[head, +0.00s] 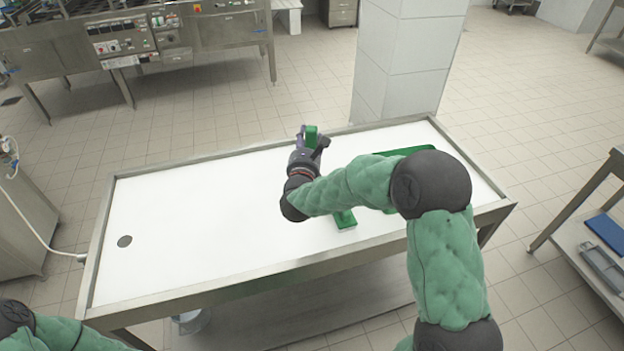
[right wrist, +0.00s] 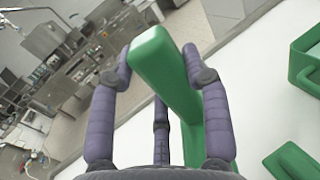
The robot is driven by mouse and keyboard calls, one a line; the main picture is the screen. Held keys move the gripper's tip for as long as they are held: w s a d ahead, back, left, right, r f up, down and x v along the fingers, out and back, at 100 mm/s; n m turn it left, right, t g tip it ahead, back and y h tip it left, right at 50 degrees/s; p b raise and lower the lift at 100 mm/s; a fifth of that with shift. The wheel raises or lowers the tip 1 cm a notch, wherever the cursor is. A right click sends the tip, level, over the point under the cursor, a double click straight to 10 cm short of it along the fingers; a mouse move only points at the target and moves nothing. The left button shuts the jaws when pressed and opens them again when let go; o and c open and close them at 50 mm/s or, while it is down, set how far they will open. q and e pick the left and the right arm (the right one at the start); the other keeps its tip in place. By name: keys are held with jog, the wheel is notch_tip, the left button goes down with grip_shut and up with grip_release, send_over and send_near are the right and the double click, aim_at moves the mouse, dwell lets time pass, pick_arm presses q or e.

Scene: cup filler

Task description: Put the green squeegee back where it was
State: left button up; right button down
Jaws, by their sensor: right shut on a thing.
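The green squeegee (head: 311,133) is in my right gripper (head: 313,138), held over the white table near its back edge. In the right wrist view the squeegee (right wrist: 160,62) sits between the purple fingers of the gripper (right wrist: 160,78), with a long green bar crossing behind them. The gripper is shut on it. Whether the squeegee touches the table is hard to tell. My left gripper is out of the picture; only part of the left arm shows at the lower left of the head view.
A green open container (right wrist: 305,72) stands on the right of the table (head: 190,225), partly behind my right arm in the head view. Another green piece (head: 345,219) lies nearer the front edge. The table's left half is clear except for a dark round spot (head: 124,241).

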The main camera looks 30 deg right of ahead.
jog(key=shift+w+f+b, duration=0.1)
jog(key=shift+f+b, duration=0.2)
jog(key=shift+f, duration=0.25)
jog(key=w+d+f, duration=0.1)
jog(key=w, duration=0.1)
jog(key=w+d+f+b, duration=0.1)
jog(key=w+d, duration=0.1)
jog(key=w, duration=0.1)
jog(key=w+d+f+b, duration=0.1)
jog(key=w+f, duration=0.1)
jog(key=shift+w+d, duration=0.25)
jog(key=shift+d, duration=0.15)
jog(key=w+d+f+b, duration=0.2)
jog(key=w+f+b, duration=0.1)
jog(key=f, duration=0.5)
jog(key=shift+w+d+f, duration=0.3)
jog(key=shift+w+f, duration=0.1)
jog(key=shift+w, duration=0.2)
jog(key=shift+f, duration=0.2)
jog(key=c, duration=0.6)
grip_release()
